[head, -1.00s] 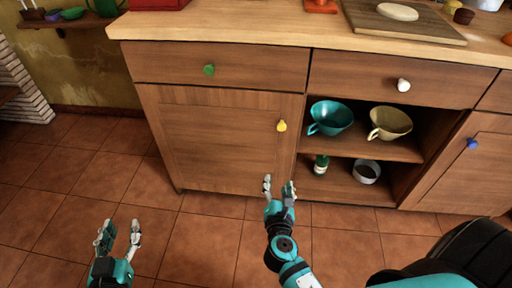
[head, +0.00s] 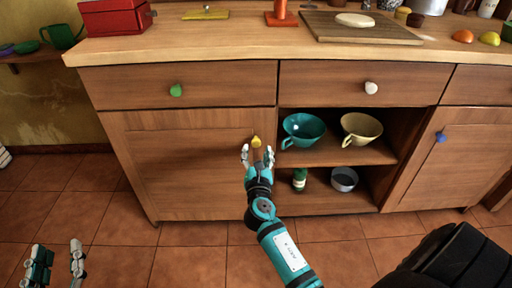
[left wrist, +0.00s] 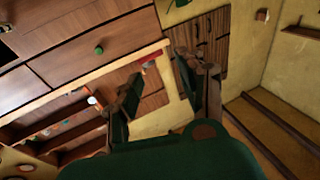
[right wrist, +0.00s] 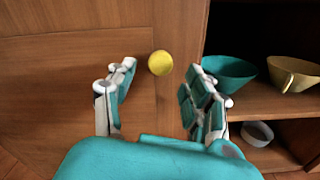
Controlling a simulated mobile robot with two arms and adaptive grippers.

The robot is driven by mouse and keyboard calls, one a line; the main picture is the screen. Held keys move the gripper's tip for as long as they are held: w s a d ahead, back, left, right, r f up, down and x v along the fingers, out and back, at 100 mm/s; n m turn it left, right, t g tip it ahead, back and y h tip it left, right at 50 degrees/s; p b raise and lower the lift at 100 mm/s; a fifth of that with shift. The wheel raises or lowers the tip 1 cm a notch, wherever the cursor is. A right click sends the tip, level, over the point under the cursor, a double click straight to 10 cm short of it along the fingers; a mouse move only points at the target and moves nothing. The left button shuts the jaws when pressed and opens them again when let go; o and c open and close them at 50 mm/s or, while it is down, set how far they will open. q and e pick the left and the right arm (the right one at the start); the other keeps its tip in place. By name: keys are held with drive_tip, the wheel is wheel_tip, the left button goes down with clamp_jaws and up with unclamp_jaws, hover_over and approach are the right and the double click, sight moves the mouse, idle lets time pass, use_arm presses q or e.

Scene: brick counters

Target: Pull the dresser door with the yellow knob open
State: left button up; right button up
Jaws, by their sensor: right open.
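The yellow knob (head: 256,141) sits near the upper right edge of the dresser door (head: 180,165), which looks shut. My right gripper (head: 258,153) is open just in front of and below the knob. In the right wrist view the yellow knob (right wrist: 160,63) shows between and beyond the two open fingers (right wrist: 160,85), and neither finger visibly touches it. My left gripper (head: 58,262) is open and empty at the lower left, well away from the dresser. The left wrist view shows its spread fingers (left wrist: 165,90).
Right of the door, open shelves hold a teal cup (head: 303,129), a yellow cup (head: 360,128), a green bottle (head: 299,179) and a bowl (head: 344,179). A green knob (head: 176,90) and a white knob (head: 371,88) are on drawers above. A blue knob (head: 441,138) is on the right door.

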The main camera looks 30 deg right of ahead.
sight(256, 145)
use_arm(q)
drive_tip(key=shift+s+d+r+t, duration=0.1)
drive_tip(key=shift+s+r+t, duration=0.05)
drive_tip(key=shift+r+t, duration=0.4)
drive_tip(key=shift+s+d+r+t, duration=0.1)
drive_tip(key=shift+r+t, duration=0.25)
drive_tip(key=shift+r, duration=0.4)
use_arm(e)
drive_tip(key=shift+x, duration=1.9)
use_arm(q)
drive_tip(key=shift+a, duration=0.1)
use_arm(e)
clamp_jaws()
